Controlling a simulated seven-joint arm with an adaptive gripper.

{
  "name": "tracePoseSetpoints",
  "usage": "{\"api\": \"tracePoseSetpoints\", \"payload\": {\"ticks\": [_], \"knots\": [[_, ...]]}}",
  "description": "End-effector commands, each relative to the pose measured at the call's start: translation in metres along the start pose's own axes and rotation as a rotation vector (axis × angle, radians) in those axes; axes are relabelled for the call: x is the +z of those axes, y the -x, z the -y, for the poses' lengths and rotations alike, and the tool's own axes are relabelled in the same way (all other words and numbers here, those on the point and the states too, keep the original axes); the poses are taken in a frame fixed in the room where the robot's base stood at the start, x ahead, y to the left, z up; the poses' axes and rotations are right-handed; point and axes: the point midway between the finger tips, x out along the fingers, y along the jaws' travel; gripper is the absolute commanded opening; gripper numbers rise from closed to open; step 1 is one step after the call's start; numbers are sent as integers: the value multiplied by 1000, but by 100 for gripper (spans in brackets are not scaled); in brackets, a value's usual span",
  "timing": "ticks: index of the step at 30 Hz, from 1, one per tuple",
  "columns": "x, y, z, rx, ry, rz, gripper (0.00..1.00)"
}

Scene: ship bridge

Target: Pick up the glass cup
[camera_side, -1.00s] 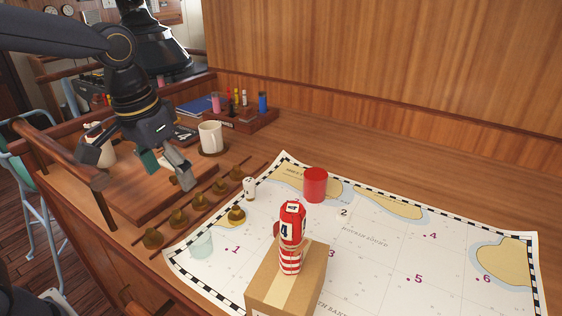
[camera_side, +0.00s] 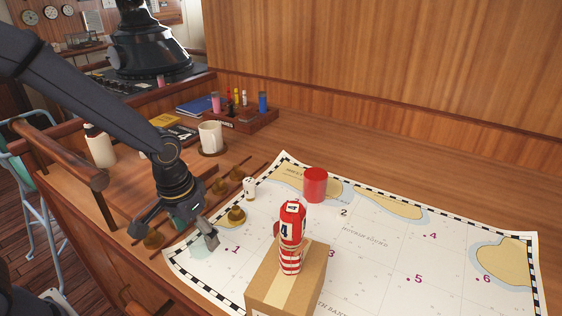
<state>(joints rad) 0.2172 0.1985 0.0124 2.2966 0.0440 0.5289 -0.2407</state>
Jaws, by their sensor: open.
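The glass cup (camera_side: 198,250) is pale, see-through and greenish, and stands on the near left corner of the chart close to the printed 1. It is partly hidden by my gripper. My gripper (camera_side: 174,238) is open, with its fingers spread low over the front left of the chart. One finger is at the cup in the picture and the other is out to the left, past the brass pieces. I cannot tell whether the finger touches the cup.
A cardboard box (camera_side: 308,290) with red-and-white striped objects stands right of the cup. The chart's right side (camera_side: 440,210) is clear.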

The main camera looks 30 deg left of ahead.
Motion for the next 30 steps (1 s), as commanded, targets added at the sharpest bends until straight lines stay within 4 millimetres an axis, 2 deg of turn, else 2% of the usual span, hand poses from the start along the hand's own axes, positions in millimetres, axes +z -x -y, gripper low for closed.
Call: {"api": "tracePoseSetpoints", "payload": {"ticks": [1,5,13,30], "knots": [[2,-9,0,-1,-1,6,85],[1,-23,0,-1,0,2,85],[0,-26,0,0,0,-1,84],[0,-26,0,0,1,-1,25]]}}
